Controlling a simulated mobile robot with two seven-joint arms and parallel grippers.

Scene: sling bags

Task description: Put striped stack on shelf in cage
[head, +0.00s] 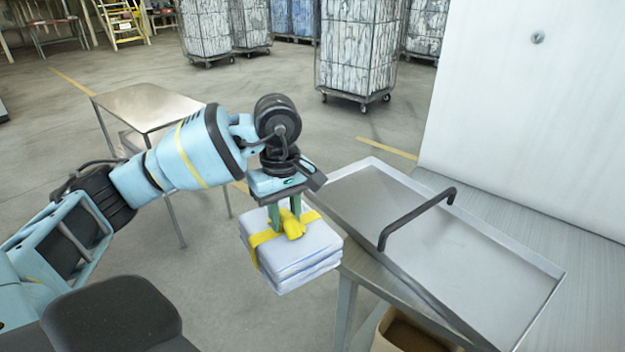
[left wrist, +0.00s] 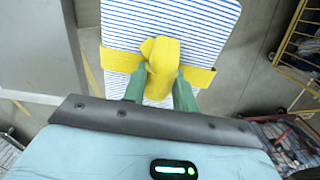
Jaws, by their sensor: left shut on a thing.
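The striped stack (head: 287,250) is a folded white-and-blue bundle tied with a yellow band. My left gripper (head: 285,219) is shut on the yellow knot on top of it. The stack hangs in the air left of the metal tray. In the left wrist view, the stack (left wrist: 195,22) shows its blue stripes, and the green fingers of my left gripper (left wrist: 160,88) stand on both sides of the yellow knot. Several wheeled cages (head: 357,50) stand at the back, filled with pale bundles. I cannot tell which cage is the task's. My right gripper is not in view.
A metal tray (head: 378,190) with a black handle (head: 412,215) lies on a bench at right, beside a white panel (head: 535,110). A small steel table (head: 148,105) stands at left. A yellow-framed cage (left wrist: 297,50) shows in the left wrist view. Open floor lies between.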

